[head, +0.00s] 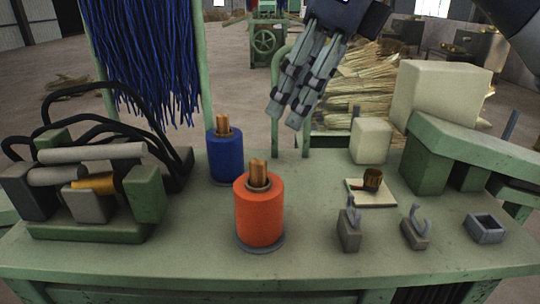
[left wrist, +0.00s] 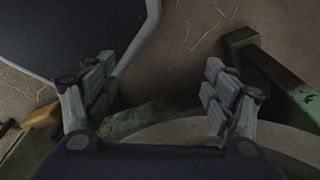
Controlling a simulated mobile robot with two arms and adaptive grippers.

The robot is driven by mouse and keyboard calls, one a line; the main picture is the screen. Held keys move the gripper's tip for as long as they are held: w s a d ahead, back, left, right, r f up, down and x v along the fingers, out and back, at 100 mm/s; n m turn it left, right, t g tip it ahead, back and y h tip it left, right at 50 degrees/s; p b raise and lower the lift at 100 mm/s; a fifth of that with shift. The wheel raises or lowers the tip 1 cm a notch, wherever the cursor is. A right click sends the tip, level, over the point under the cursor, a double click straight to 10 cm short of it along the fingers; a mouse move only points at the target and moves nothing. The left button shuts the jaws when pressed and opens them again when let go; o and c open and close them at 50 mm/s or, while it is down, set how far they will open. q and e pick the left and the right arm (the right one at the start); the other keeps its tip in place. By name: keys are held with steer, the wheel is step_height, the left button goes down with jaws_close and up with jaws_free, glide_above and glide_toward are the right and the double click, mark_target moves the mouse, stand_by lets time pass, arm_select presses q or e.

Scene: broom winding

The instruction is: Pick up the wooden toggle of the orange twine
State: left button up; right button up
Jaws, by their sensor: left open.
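The orange twine is a spool (head: 258,215) standing upright on the green bench, left of centre in the head view. Its wooden toggle (head: 258,174) sticks up from the top of the spool. A blue twine spool (head: 225,158) with a similar wooden toggle (head: 222,126) stands behind it to the left. My right gripper (head: 284,117) hangs in from the top, above and behind the orange spool, apart from it. Its two fingers lie close together in this view, and I see nothing held. My left gripper (left wrist: 160,78) is open and empty in the left wrist view, above the floor.
Two small hooked holders (head: 349,232) (head: 415,230) and a grey square tray (head: 485,229) stand at the right of the bench (head: 310,250). A clamp device (head: 95,190) with black hoses fills the left. Blue strands (head: 150,55) hang behind. The front middle is clear.

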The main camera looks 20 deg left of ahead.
mark_target(258, 161)
steer(key=f, duration=0.1)
steer(key=s+a+f, duration=0.1)
steer(key=a+f, duration=0.1)
steer(key=f, duration=0.1)
steer(key=shift+s+f+p, duration=0.1)
steer(key=shift+s+p, duration=0.05)
steer(key=shift+p, duration=0.25)
steer(key=shift+a+f, duration=0.15)
steer(key=shift+f, duration=0.15)
steer(key=p+x, duration=0.1)
steer(key=x, duration=0.1)
steer(key=p+x, duration=0.1)
steer(key=x, duration=0.1)
steer(key=shift+a+p, duration=0.35)
steer(key=shift+a+f, duration=0.1)
steer(key=shift+f, duration=0.2)
steer(key=shift+c, duration=0.8)
arm_select(q)
steer(key=s+r, duration=0.2)
steer(key=r, duration=0.1)
steer(key=shift+s+r, duration=0.15)
steer(key=shift+r, duration=0.1)
arm_select(e)
jaws_close()
